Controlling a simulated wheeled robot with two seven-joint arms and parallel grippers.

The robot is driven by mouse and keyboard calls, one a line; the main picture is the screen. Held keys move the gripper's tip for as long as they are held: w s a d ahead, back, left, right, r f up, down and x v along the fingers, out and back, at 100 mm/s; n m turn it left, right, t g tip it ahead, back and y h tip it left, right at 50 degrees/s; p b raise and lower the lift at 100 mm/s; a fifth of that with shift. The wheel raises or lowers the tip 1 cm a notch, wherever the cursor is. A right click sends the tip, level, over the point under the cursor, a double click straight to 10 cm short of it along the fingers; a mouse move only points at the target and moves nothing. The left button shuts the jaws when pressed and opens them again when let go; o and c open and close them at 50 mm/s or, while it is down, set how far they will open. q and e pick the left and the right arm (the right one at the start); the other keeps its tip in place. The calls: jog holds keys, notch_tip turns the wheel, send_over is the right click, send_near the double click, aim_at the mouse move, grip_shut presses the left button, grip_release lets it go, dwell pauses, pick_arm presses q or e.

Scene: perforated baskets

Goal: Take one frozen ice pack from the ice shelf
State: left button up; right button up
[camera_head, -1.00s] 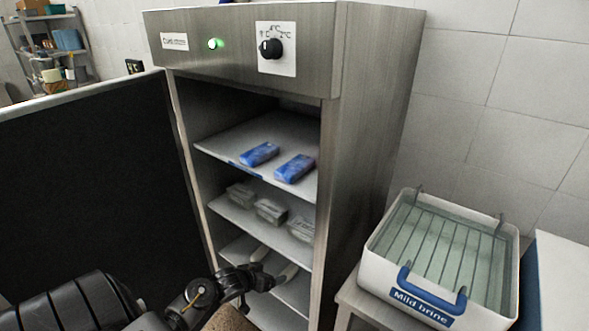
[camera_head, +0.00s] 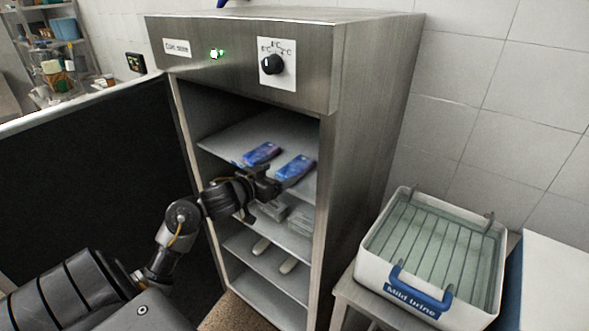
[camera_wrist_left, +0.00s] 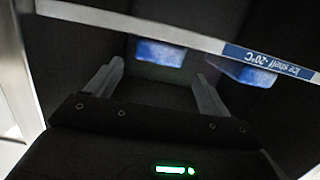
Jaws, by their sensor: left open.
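Two blue ice packs, a left one (camera_head: 262,153) and a right one (camera_head: 295,167), lie side by side on the upper shelf (camera_head: 235,142) of the open steel cabinet. In the left wrist view that shelf's edge carries a blue label (camera_wrist_left: 268,62) reading "Ice shelf -20°C", upside down. My left gripper (camera_head: 272,190) is open and empty at the front of this shelf, close to the right pack. In the left wrist view one pack (camera_wrist_left: 160,53) shows between the open fingers, beyond the shelf edge, and another (camera_wrist_left: 250,70) lies partly behind the label. My right gripper is not in view.
The cabinet door (camera_head: 90,190) stands open on the left. A white "Mild brine" tub (camera_head: 375,270) with a blue handle stands at right.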

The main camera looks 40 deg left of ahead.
aim_at(296, 165)
pick_arm(q)
jog(key=shift+w+f, duration=0.15)
jog(key=shift+w, duration=0.65)
jog(key=w, duration=0.3)
jog(key=w+p, duration=0.1)
jog(key=shift+w+d+f, duration=0.15)
jog(key=shift+w+f, duration=0.25)
jog(key=shift+s, duration=0.1)
jog(key=shift+c, duration=0.9)
jog(key=c, duration=1)
jog(key=shift+r, duration=0.1)
